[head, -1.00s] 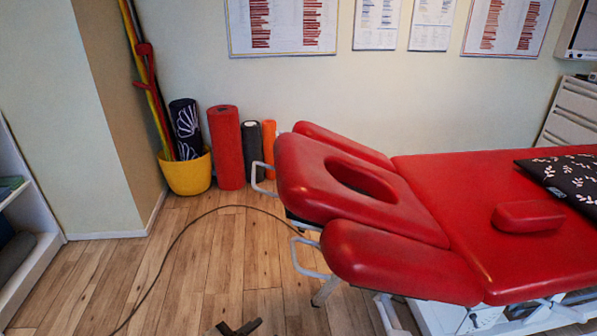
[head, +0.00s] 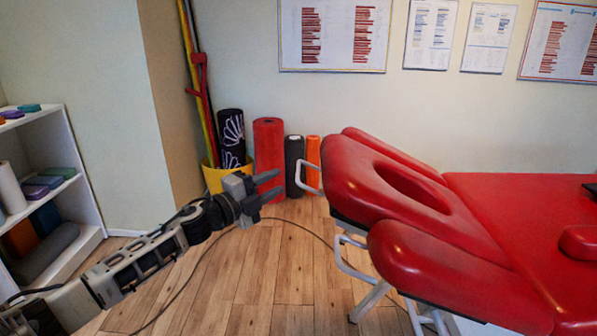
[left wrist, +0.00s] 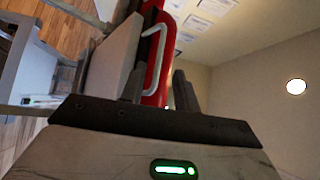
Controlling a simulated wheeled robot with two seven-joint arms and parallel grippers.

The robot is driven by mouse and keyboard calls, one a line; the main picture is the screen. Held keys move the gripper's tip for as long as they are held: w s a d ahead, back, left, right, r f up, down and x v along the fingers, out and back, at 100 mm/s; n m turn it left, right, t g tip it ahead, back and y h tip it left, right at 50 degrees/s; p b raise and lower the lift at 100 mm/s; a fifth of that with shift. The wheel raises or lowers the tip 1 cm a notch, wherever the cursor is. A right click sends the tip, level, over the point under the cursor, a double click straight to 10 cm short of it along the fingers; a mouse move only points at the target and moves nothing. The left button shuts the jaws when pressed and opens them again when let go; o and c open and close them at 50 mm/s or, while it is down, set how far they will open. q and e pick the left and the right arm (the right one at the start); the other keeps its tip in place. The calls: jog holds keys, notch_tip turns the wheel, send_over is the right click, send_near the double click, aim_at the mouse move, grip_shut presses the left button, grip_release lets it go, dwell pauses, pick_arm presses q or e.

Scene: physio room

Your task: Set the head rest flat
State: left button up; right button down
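The head rest (head: 350,180) is a red padded section with an oval face hole at the left end of the red treatment table (head: 500,205). It slopes, its outer end higher than the table top. White metal handles stick out from its end, a far one (head: 309,178) and a near one (head: 345,262). My left gripper (head: 272,188) is open and empty, left of the far handle and apart from it. In the left wrist view, the red head rest edge (left wrist: 158,75) and a white handle (left wrist: 148,32) show beyond the parted fingers. My right gripper is out of view.
Red side pads (head: 455,275) flank the head rest. A red roll (head: 268,150), other rolls and a yellow bucket (head: 213,178) stand by the wall. A white shelf (head: 75,200) is at left. A cable (head: 190,285) crosses the open wooden floor.

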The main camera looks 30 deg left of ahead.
aim_at(299, 168)
pick_arm(q)
jog(key=x, duration=0.8)
jog(key=shift+w+d, duration=0.1)
jog(key=shift+w, duration=0.1)
jog(key=shift+f, duration=0.1)
grip_shut()
